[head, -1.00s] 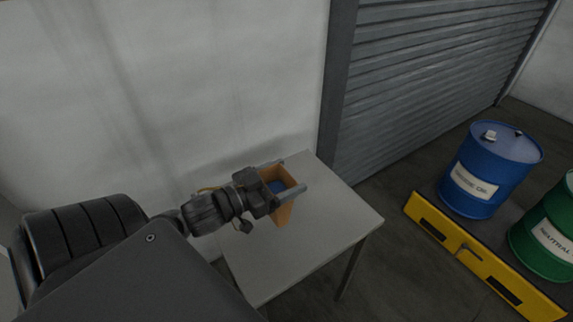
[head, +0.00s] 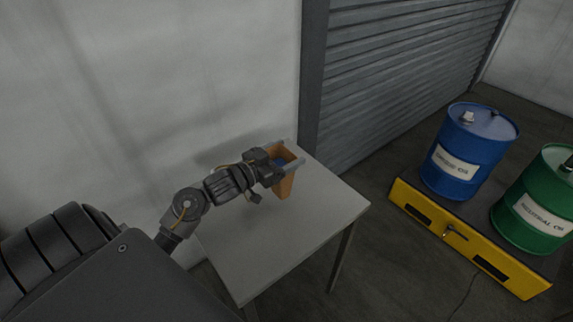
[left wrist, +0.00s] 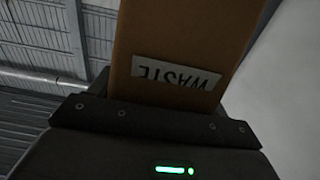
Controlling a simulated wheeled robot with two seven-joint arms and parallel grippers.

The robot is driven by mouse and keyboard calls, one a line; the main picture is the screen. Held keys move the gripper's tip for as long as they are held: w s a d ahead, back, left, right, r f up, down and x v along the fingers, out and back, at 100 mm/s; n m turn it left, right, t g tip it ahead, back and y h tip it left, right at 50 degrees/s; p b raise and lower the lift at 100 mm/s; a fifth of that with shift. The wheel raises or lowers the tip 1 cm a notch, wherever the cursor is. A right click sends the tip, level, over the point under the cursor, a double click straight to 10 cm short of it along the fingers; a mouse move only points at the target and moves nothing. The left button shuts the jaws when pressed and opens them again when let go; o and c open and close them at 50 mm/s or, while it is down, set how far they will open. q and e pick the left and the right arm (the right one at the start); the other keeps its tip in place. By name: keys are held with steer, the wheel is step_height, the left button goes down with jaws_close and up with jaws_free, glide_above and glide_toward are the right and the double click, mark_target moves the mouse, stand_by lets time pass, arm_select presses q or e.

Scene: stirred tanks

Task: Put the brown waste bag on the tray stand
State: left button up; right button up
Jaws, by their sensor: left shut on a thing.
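The brown waste bag (head: 285,184) is in my left gripper (head: 290,158), at the far right part of a light grey table-like stand (head: 257,249). The left gripper is shut on the bag, with a finger on either side near its top. Something blue shows in the bag's open top. In the left wrist view the brown bag (left wrist: 185,40) carries a white label reading WASTE, upside down. I cannot tell whether the bag's bottom touches the stand top. My right gripper is not in view.
A blue drum (head: 468,153) and a green drum (head: 537,207) stand on a yellow-edged pallet (head: 464,242) at the right. A grey roller shutter (head: 400,85) and a pale wall (head: 150,90) are behind. The front of the stand top is clear.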

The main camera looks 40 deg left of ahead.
arm_select(q)
steer(key=shift+w+a+f, duration=0.1)
steer(key=shift+w+f, duration=0.55)
steer(key=shift+f, duration=0.1)
step_height(320, 180, down, 2)
steer(key=shift+f+p, duration=0.2)
steer(key=shift+p, duration=0.1)
steer(key=shift+f, duration=0.35)
steer(key=o, duration=1.2)
steer(key=shift+f, duration=0.1)
steer(key=b, duration=0.2)
glide_toward(286, 163)
steer(key=shift+s+a+f, duration=0.45)
steer(key=shift+a+f, duration=0.1)
steer(key=shift+f, duration=0.2)
